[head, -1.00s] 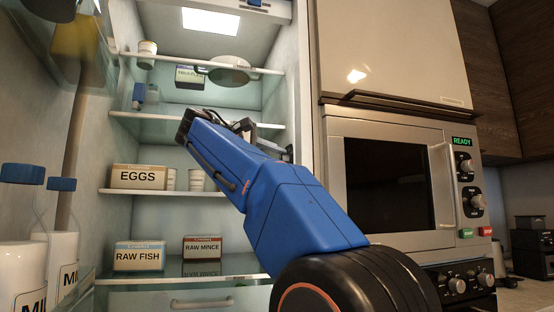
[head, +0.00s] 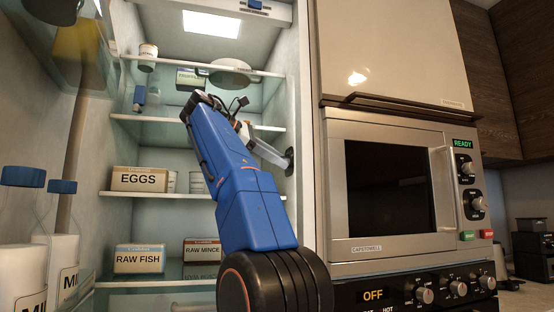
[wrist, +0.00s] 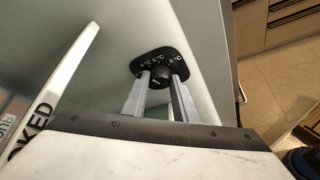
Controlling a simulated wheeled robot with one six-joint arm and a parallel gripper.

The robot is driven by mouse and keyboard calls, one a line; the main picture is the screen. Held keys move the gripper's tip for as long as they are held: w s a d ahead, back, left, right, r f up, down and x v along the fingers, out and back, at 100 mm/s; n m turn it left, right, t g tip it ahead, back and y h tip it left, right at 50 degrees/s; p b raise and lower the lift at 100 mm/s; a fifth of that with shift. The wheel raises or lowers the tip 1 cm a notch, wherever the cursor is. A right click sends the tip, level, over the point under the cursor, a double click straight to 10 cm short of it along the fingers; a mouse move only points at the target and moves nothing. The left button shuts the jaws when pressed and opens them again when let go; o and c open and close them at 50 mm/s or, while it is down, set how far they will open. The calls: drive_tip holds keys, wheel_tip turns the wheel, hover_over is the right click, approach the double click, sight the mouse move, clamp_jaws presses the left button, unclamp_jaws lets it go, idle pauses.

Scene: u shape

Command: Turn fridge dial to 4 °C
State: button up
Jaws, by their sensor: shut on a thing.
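The fridge dial (wrist: 160,77) is a round black knob on a black plate (wrist: 151,62) with small white temperature marks, one ending at the right in °C. It is on the fridge's right inner wall; in the head view its dark plate (head: 290,160) shows at my gripper's tip. My gripper (wrist: 162,82) has one grey finger on each side of the knob and is shut on it. In the head view my gripper (head: 282,160) reaches right to the wall. Which mark the dial points at is too small to tell.
Fridge shelves (head: 200,195) carry boxes of eggs (head: 139,179), raw fish (head: 139,258) and raw mince (head: 202,250) left of my arm. Milk bottles (head: 62,250) stand in the door at far left. The microwave (head: 390,190) stands right of the fridge.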

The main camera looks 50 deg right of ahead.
drive_tip(key=shift+f, duration=0.1)
idle(0.3)
drive_tip(key=o, duration=1)
drive_tip(key=shift+o, duration=0.2)
